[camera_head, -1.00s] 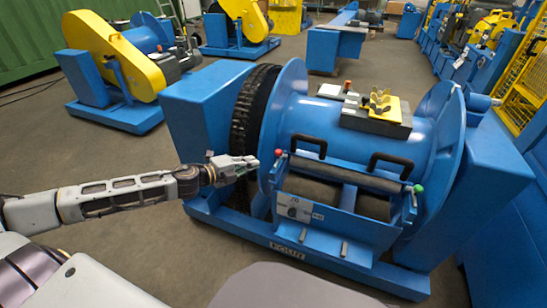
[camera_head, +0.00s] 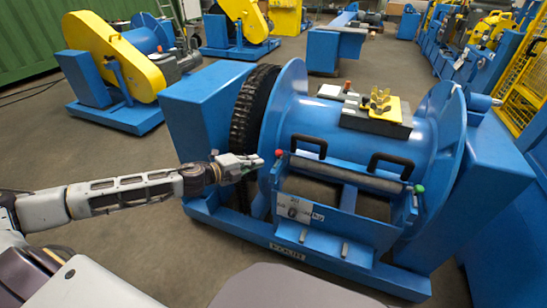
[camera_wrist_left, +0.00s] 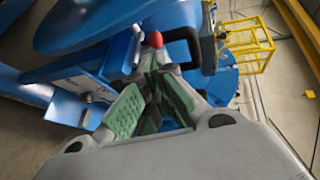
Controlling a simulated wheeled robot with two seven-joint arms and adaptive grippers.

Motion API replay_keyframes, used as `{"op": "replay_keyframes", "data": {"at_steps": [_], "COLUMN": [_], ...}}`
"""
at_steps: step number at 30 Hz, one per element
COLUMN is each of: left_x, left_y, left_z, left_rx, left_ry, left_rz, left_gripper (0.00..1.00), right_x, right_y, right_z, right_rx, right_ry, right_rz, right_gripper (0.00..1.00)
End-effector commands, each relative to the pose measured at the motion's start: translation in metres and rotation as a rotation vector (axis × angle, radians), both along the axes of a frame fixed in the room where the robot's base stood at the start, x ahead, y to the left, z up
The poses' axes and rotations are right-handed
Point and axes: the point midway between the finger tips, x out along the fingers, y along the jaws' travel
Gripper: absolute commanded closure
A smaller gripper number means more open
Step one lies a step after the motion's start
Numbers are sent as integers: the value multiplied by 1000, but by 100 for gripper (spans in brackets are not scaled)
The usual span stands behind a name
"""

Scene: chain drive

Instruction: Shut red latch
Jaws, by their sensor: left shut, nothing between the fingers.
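The red latch knob (camera_head: 279,153) sits at the left end of the blue drum's front frame. It also shows in the left wrist view (camera_wrist_left: 155,39), just beyond my fingertips. My left gripper (camera_head: 258,161) is shut and empty, just left of the red knob. In the left wrist view its green-padded fingers (camera_wrist_left: 150,85) point toward the knob. I cannot tell whether the fingertips touch the latch. My right gripper is not in view.
The blue drum machine (camera_head: 350,130) has two black handles (camera_head: 390,160) and a green knob (camera_head: 419,189) at the frame's right end. A black chain (camera_head: 246,125) runs round its left side. Open floor (camera_head: 110,165) lies to the left.

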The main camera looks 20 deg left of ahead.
Motion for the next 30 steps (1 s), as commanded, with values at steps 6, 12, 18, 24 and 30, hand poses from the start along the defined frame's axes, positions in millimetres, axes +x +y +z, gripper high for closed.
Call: {"op": "replay_keyframes", "data": {"at_steps": [6,12,18,24,30], "left_x": [5,10,14,19,23], "left_y": [-2,-3,-6,-8,-12], "left_z": [0,-2,-3,-5,-6], "left_rx": [-3,-2,-3,-2,-2], "left_ry": [-1,-1,-1,-1,-1], "left_rz": [3,3,4,2,0], "left_gripper": [100,100,100,100,100], "right_x": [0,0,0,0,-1], "right_y": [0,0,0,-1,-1], "right_z": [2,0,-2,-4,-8], "right_rx": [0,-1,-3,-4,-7], "right_ry": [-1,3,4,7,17], "right_rz": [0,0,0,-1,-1], "right_gripper": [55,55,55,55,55]}}
